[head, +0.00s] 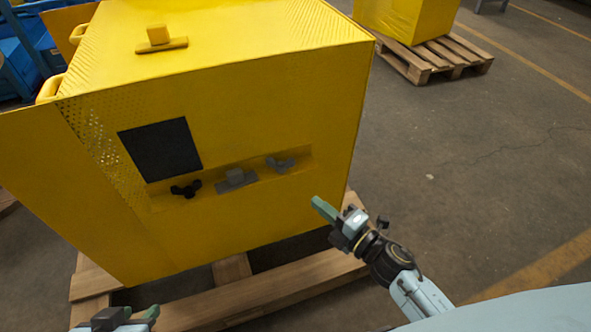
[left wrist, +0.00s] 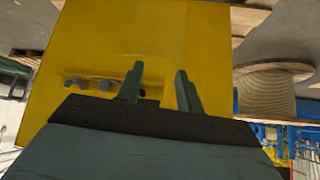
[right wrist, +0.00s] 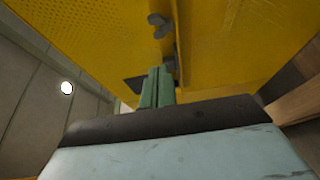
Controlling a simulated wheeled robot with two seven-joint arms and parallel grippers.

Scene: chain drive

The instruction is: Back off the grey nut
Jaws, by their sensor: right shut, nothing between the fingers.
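The grey nut (head: 281,164), a three-lobed wing nut, sits at the right end of a recessed strip on the yellow cabinet's front. A grey block (head: 236,178) is left of it, then a black wing nut (head: 186,189). My right gripper (head: 318,205) is shut and empty, below and right of the grey nut, apart from it. In the right wrist view its fingers (right wrist: 156,75) are together, with grey lobes (right wrist: 160,27) beyond the tips. My left gripper (head: 150,312) is low at the left; its fingers (left wrist: 160,78) are apart and empty in the left wrist view.
The yellow cabinet (head: 230,100) stands on a wooden pallet (head: 260,285). A dark panel (head: 160,150) is above the black nut, and a yellow door (head: 60,180) is at the left. Floor to the right is clear up to another pallet (head: 435,58).

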